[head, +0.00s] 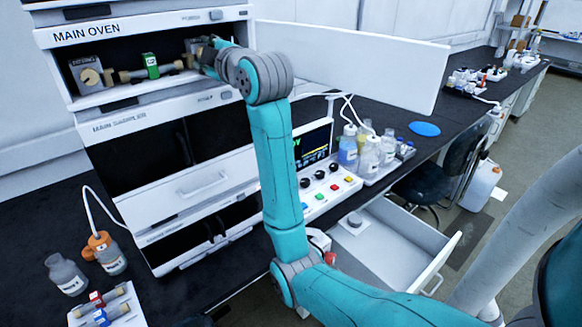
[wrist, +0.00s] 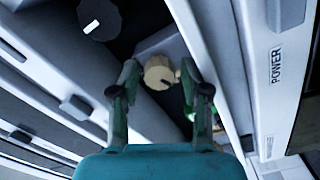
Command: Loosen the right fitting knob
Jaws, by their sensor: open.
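The right fitting knob (wrist: 158,72) is a beige round knob with a small dark mark on its edge. In the wrist view it shows between the two fingertips of my gripper (wrist: 160,66). The fingers are apart, one on each side of it; I cannot tell whether either touches it. In the head view my gripper (head: 203,50) reaches into the right end of the open main oven (head: 115,100), and my wrist hides most of that knob. A column with a green band (head: 151,65) lies across the oven. The left fitting knob (head: 90,77) is brass-coloured on a grey block.
The oven door (head: 350,62) stands open to the right of my arm. Below are the main sampler (head: 120,127), a control panel (head: 318,192) and an open drawer (head: 385,240). Bottles (head: 368,155) stand on the bench to the right. A dark round part (wrist: 100,18) shows in the wrist view.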

